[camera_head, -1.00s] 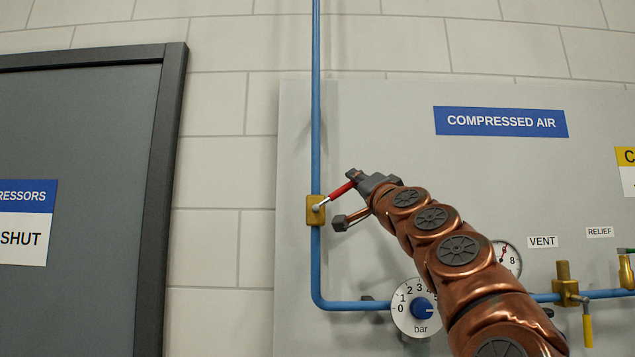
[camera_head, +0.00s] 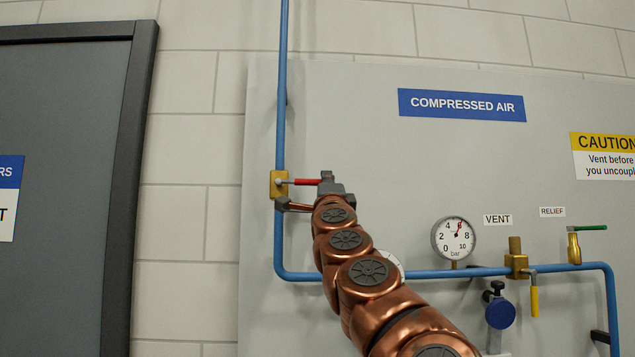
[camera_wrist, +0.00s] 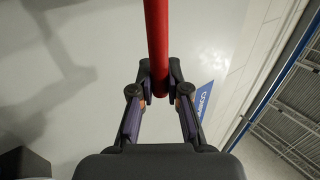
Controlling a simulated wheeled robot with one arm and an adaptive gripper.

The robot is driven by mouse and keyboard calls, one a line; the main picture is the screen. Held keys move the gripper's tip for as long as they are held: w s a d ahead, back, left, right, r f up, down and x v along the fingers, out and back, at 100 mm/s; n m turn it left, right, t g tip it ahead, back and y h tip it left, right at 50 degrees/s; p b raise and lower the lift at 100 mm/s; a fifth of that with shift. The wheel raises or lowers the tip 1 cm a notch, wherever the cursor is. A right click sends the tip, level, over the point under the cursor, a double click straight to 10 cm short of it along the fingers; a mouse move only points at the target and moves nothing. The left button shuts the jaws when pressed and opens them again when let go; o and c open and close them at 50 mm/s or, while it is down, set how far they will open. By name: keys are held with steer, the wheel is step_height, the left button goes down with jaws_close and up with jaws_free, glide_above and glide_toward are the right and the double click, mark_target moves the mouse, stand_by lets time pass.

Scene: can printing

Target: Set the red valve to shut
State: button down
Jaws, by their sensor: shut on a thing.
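The red valve handle (camera_head: 308,182) sticks out to the right from the brass valve body (camera_head: 278,184) on the vertical blue pipe at the left of the panel. The handle lies nearly level, across the pipe. My gripper (camera_head: 326,180) is at the handle's right end, shut on it. In the wrist view the red handle (camera_wrist: 157,40) runs down between the two fingertips (camera_wrist: 159,82). The fingers hide part of the handle's outer end.
A pressure gauge (camera_head: 454,239) reads a little above 6 bar. A vent valve with a yellow handle (camera_head: 534,300) and a relief valve with a green handle (camera_head: 592,228) are to the right. A grey door (camera_head: 60,200) is at the left. My arm hides most of a dial.

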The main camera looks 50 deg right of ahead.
steer(key=shift+d, duration=0.1)
stand_by(0.3)
steer(key=c, duration=1.1)
jaws_free()
steer(key=shift+c, duration=0.2)
steer(key=shift+s+f, duration=0.1)
steer(key=shift+s, duration=0.05)
steer(key=v, duration=1.2)
